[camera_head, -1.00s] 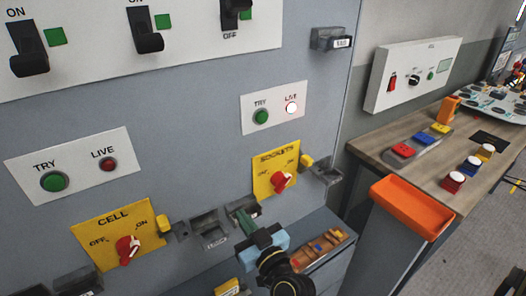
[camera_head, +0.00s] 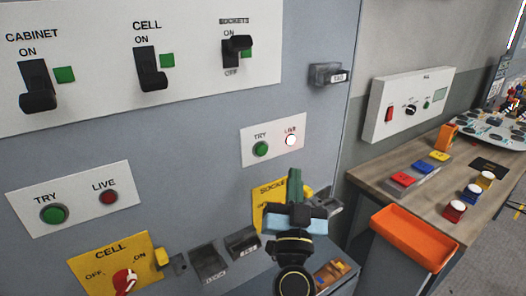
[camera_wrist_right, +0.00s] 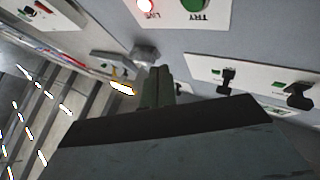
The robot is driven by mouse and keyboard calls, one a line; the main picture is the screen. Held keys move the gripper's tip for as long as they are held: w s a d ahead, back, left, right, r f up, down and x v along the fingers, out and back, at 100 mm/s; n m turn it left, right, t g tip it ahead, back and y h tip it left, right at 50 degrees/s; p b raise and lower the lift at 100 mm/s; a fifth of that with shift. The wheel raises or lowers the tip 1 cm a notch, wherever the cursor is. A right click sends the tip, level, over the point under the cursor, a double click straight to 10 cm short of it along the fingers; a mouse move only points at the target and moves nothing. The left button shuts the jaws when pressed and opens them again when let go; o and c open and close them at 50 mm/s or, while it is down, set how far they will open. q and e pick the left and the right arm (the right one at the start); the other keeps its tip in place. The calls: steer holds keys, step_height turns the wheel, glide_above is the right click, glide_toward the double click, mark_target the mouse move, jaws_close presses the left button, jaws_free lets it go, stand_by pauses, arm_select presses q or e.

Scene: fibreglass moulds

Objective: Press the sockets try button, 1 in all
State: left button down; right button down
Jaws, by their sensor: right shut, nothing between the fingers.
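The sockets try button is the green TRY button (camera_head: 261,149) on a small white plate at the right of the grey cabinet front. A lit LIVE lamp (camera_head: 290,140) sits right of it. In the right wrist view the plate appears upside down at the top, with the green button (camera_wrist_right: 194,4) partly cut off and the lamp (camera_wrist_right: 146,5) beside it. My right gripper (camera_head: 295,174) is shut and empty, its green fingers pointing up, below and right of the button, apart from it. It covers part of the yellow SOCKETS panel (camera_head: 264,191). My left gripper is not in view.
Another TRY/LIVE plate (camera_head: 80,222) is at the left, above the yellow CELL switch panel (camera_head: 95,262). A white panel (camera_head: 195,75) with several black switches is above. A padlock-like grey block (camera_head: 326,75) juts out at the upper right. An orange tray (camera_head: 413,238) fronts the wooden bench.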

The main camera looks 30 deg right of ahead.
steer(key=b, duration=0.2)
glide_toward(267, 146)
steer(key=w+d+r, duration=0.1)
steer(key=d+r, duration=0.2)
steer(key=shift+w+d, duration=0.1)
steer(key=shift+w, duration=0.9)
steer(key=shift+p, duration=0.3)
stand_by(0.7)
steer(key=shift+w, duration=0.4)
steer(key=shift+w+p, duration=0.4)
stand_by(0.5)
stand_by(0.4)
steer(key=shift+s+p, duration=0.55)
steer(key=shift+s, duration=0.3)
